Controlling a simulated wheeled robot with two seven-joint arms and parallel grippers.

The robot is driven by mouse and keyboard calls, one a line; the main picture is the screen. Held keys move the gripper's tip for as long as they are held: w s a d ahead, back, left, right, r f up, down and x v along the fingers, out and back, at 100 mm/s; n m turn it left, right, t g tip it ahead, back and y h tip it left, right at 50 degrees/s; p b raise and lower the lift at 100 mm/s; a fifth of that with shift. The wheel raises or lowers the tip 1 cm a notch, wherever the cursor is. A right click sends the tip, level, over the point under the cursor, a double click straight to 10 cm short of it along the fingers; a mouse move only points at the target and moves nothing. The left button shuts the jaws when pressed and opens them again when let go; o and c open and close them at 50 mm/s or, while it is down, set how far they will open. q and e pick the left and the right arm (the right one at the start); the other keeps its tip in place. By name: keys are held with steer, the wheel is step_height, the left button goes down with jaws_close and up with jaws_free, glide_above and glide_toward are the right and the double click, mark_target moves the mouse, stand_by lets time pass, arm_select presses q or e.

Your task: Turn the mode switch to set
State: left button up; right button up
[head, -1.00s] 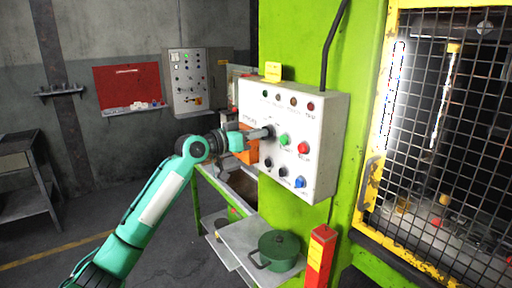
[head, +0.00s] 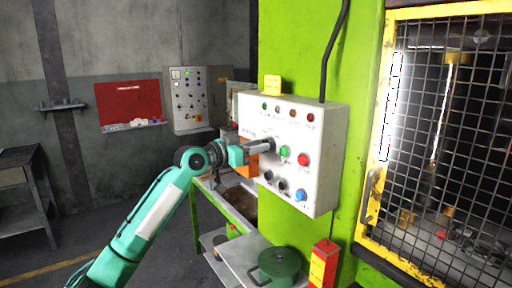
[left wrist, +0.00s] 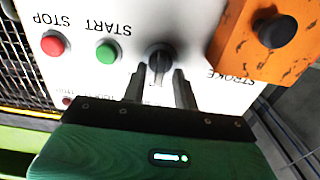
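The white control panel (head: 325,180) is fixed to the green press column. The mode switch, a black knob (left wrist: 160,57), shows in the left wrist view beside the green START button (left wrist: 107,54) and the red STOP button (left wrist: 53,45). In the head view my gripper mostly hides the knob. My left gripper (head: 268,146) reaches the panel from the left. In the left wrist view its two fingers (left wrist: 160,72) stand apart, one on each side of the knob; firm contact cannot be told. The knob's setting cannot be read. My right gripper is in neither view.
An orange box (left wrist: 262,42) with a black button is close beside the fingers. Lamps and other knobs (head: 282,184) are on the panel. Below stand a shelf with a green pot (head: 279,267) and a red-yellow post (head: 323,265). A yellow-framed mesh guard (head: 450,150) is at right.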

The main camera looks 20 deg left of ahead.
arm_select(q)
steer(key=b+v, duration=0.5)
steer(key=v, duration=0.8)
steer(key=shift+s+a, duration=0.25)
steer(key=shift+s, duration=0.05)
